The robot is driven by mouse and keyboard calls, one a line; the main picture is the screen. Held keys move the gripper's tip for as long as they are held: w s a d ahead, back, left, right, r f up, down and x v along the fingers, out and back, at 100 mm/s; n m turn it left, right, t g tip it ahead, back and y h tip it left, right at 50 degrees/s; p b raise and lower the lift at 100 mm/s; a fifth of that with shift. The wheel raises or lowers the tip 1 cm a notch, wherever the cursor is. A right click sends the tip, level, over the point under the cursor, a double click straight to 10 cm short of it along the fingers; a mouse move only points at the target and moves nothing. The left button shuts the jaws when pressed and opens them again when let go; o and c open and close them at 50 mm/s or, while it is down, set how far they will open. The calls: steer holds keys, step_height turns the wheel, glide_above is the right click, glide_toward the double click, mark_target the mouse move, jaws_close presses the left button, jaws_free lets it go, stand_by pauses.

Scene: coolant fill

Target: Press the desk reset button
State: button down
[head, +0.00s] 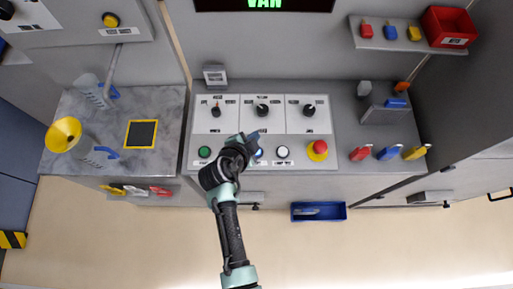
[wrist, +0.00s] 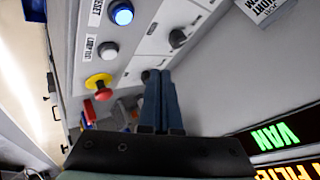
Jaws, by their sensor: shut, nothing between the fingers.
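The desk reset button is a round blue button (wrist: 122,13), lit, at the top of the wrist view beside a partly cut-off label ending in "ESET". In the head view the blue button (head: 259,153) is partly hidden by my gripper. My gripper (head: 254,136) is over the desk panel, just above the blue button in the picture. In the wrist view its dark blue fingers (wrist: 158,75) are shut together and empty. The fingertips appear apart from the blue button; their height over the panel is hard to tell.
A white lamp test button (head: 283,152) and a red emergency stop (head: 318,148) on yellow sit right of the blue button. A green button (head: 204,152) is to the left. Three knobs, one being the middle knob (head: 262,110), line the panel behind. Coloured connectors (head: 388,153) lie far right.

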step_height(320, 180, down, 8)
steer(key=b, duration=0.6)
steer(key=shift+r, duration=0.1)
steer(key=shift+f+b, duration=0.5)
steer(key=shift+b, duration=0.05)
stand_by(1.5)
steer(key=shift+f+b, duration=0.45)
steer(key=shift+b, duration=0.2)
steer(key=shift+f+b, duration=0.5)
steer(key=shift+b, duration=0.05)
stand_by(0.8)
steer(key=shift+r, duration=0.1)
steer(key=shift+r+p, duration=0.6)
steer(key=shift+r, duration=0.25)
